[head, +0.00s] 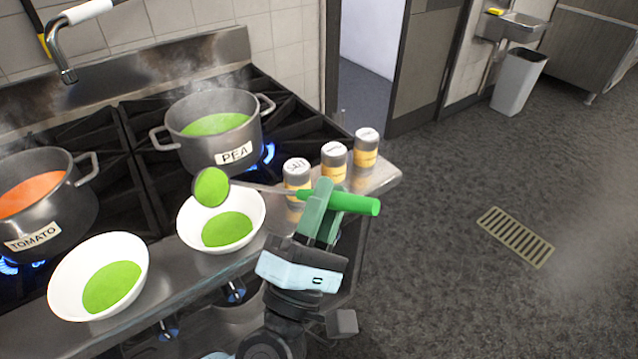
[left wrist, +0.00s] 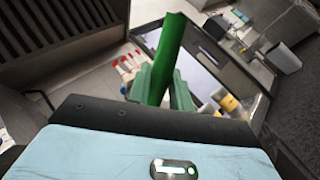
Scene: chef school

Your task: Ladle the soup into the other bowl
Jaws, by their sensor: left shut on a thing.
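My left gripper (head: 322,205) is shut on the green handle of the ladle (head: 352,203), right of the bowls. The handle also shows upright between the fingers in the left wrist view (left wrist: 167,60). The ladle's round head (head: 211,187) is full of green soup and shows over the back left rim of the right bowl (head: 259,213). That white bowl holds some green soup. The left bowl (head: 62,287), also white, holds green soup too. The pot labelled PEA (head: 205,150) holds green soup and steams behind the right bowl. My right gripper is not in view.
A pot labelled TOMATO (head: 75,212) with orange soup stands on a lit burner at the left. Three shakers (head: 334,160), one labelled SALT, stand on the counter close behind the ladle handle. A faucet (head: 66,60) hangs over the stove.

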